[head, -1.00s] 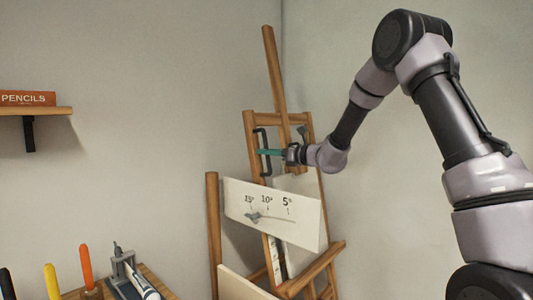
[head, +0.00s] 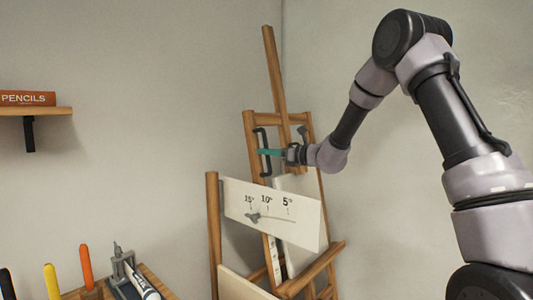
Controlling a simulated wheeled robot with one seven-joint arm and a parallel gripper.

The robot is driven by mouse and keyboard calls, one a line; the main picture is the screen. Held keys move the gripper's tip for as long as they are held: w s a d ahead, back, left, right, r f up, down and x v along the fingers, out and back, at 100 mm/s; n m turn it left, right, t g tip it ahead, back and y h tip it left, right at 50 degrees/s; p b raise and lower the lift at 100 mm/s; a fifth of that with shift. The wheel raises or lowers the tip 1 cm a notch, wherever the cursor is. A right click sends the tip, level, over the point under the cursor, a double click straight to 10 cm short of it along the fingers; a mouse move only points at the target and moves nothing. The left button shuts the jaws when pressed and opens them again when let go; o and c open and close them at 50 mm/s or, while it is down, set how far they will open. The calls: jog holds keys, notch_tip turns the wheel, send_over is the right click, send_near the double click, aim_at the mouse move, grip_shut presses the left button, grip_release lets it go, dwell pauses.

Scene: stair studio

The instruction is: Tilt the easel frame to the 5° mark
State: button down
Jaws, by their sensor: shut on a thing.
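The wooden easel frame (head: 250,138) stands at centre, leaning, with a black bar handle (head: 266,166) on its left upright. My gripper (head: 268,152), with teal fingers, is shut on this handle. A white scale board (head: 308,232) below carries the marks 15°, 10° and 5° from left to right. A grey pointer (head: 254,217) sits just below the 15° mark, at the left end of a thin line running right under the marks. The fingertips' exact contact on the handle is too small to see clearly.
A wooden post (head: 213,235) stands left of the scale board. A wooden surface with coloured-handled tools (head: 87,266) and a grey clamp-like device (head: 125,270) is at lower left. A shelf (head: 50,111) with a pencils box (head: 27,98) hangs on the left wall.

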jog(key=shift+d, duration=0.1)
jog(key=shift+s+d, duration=0.15)
jog(key=shift+d, duration=0.15)
jog(key=s+d+r+y, duration=0.1)
jog(key=s+d, duration=0.7)
jog(key=d, duration=0.3)
jog(key=shift+s+r+t, duration=0.15)
jog(key=shift+s+t, duration=0.15)
jog(key=shift+s, duration=0.05)
jog(key=c, duration=0.8)
grip_release()
jog(key=v, duration=1)
jog(key=shift+d, duration=0.35)
jog(key=shift+s, duration=0.1)
